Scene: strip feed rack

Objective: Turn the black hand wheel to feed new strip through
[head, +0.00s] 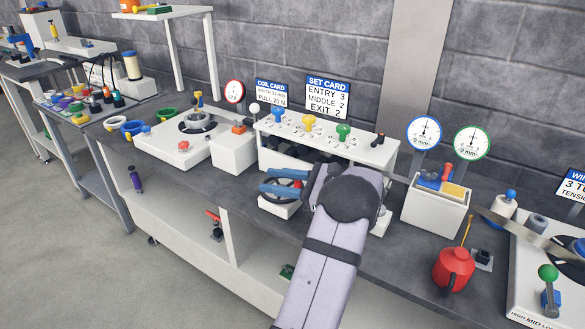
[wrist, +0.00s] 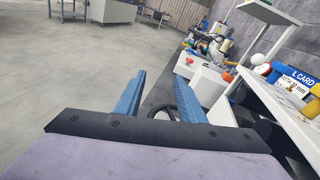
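The black hand wheel (head: 283,203) stands on a small white base at the front of the roller unit, partly hidden behind my gripper. A small red part (head: 297,185) shows beside it. My gripper (head: 270,181) has two blue fingers, spread apart one above the other in the head view, at the upper part of the wheel. In the wrist view the fingers of my gripper (wrist: 158,90) stand apart with nothing clearly clamped between them. Part of the wheel's dark rim (wrist: 163,112) shows between them. I cannot tell whether a finger touches the rim.
The white roller unit (head: 380,150) with blue, yellow and green knobs stands behind the wheel. A set card (head: 327,97) and a coil card (head: 271,94) stand behind it. A red oil can (head: 453,270) and a white gauge box (head: 434,212) stand right. The coil stand (head: 160,142) is left.

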